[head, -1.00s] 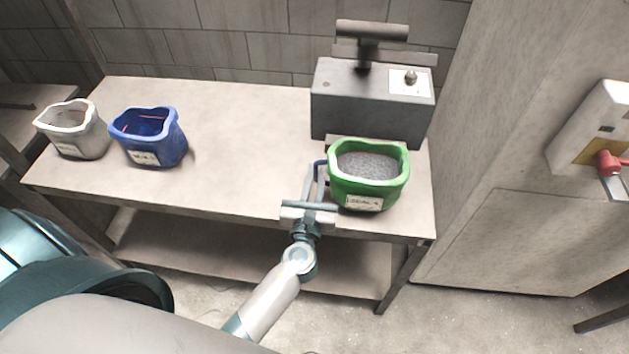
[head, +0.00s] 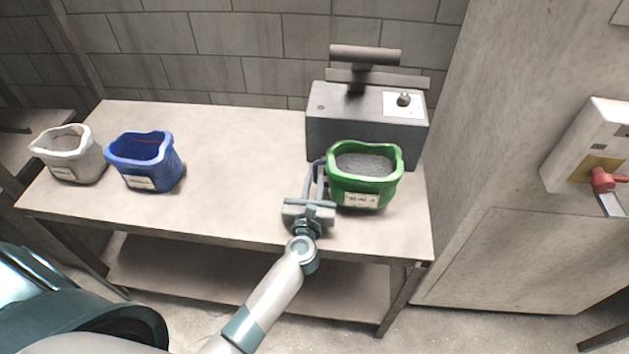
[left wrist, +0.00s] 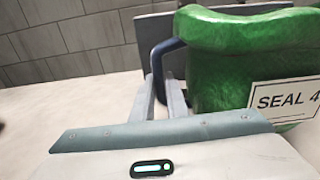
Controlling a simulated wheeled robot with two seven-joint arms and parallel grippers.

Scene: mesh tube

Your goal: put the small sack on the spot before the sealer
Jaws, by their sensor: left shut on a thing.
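The green sack (head: 364,189) stands upright and open-topped, full of grey grains, close in front of the grey sealer (head: 365,125). Its label reads "SEAL 4" in the left wrist view (left wrist: 215,80). My left gripper (head: 317,180) is at the sack's left side, shut on its dark blue side handle, which shows in the left wrist view (left wrist: 163,50). The sack hides the lower front of the sealer and the tabletop just before it. I cannot tell whether its base touches the table. My right gripper is in neither view.
A blue sack (head: 145,163) and a whitish sack (head: 72,156) stand on the left of the table (head: 225,150). The table's middle is clear. A large cabinet (head: 500,200) stands right of the table, with a red-handled switch box (head: 590,155) on it.

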